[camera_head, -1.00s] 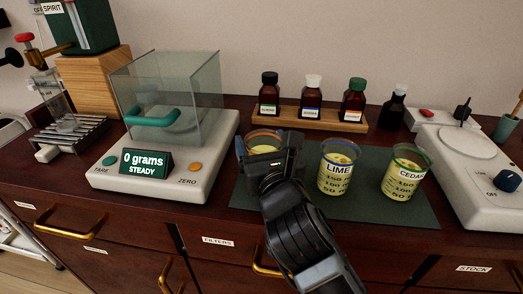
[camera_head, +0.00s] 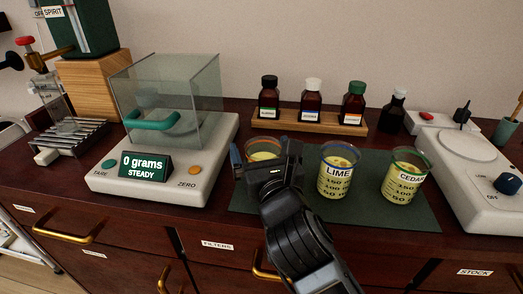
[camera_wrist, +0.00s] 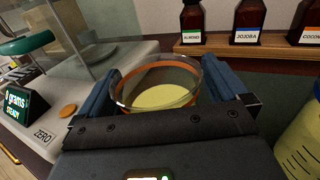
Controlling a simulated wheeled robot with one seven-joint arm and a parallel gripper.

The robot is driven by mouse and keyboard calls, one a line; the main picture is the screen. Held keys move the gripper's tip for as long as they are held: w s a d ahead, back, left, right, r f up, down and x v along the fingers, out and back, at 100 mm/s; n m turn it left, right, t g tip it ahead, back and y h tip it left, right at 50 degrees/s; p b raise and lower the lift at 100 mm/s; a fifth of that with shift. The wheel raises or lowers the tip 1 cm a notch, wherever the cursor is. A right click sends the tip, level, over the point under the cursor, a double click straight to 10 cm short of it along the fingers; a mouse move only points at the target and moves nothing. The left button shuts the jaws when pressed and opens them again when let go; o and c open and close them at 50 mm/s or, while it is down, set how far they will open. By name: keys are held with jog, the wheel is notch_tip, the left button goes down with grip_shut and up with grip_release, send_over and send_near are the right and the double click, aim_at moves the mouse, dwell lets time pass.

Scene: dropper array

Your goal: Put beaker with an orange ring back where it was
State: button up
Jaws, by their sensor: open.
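The beaker with an orange ring (camera_head: 264,145) holds pale yellow liquid and stands upright at the left of the green mat. My gripper (camera_head: 266,158) hides its lower part in the head view. In the wrist view the orange-ringed beaker (camera_wrist: 160,90) sits between the two blue fingers of my gripper (camera_wrist: 162,88), one on each side of it. The jaws are open around the beaker. From these views I cannot tell if a finger touches the glass.
The LIME beaker (camera_head: 337,172) and the CEDAR beaker (camera_head: 404,176) stand to the right on the green mat (camera_head: 371,212). A scale (camera_head: 150,187) reading 0 grams is at left. A wooden rack (camera_head: 290,122) of bottles is behind. A hotplate (camera_head: 470,165) is at right.

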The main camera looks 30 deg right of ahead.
jog(key=b+v, duration=0.1)
jog(key=v, duration=1.1)
jog(key=shift+r, duration=0.15)
jog(key=s+d+f+n+t+h, duration=0.15)
jog(key=s+d+n, duration=0.45)
jog(key=s+n, duration=0.75)
jog(key=s+a+f+n+g+y, duration=0.1)
jog(key=s+f+n+g+y, duration=0.1)
jog(key=s+n, duration=0.5)
jog(key=s+a+f+n+g+y, duration=0.2)
jog(key=s+f+n, duration=0.3)
jog(key=n, duration=1.3)
jog(key=s+y, duration=0.1)
jog(key=s, duration=0.2)
jog(key=shift+s+f, duration=0.2)
jog(key=shift+s, duration=0.1)
jog(key=shift+y, duration=0.25)
jog(key=shift+r+p, duration=0.4)
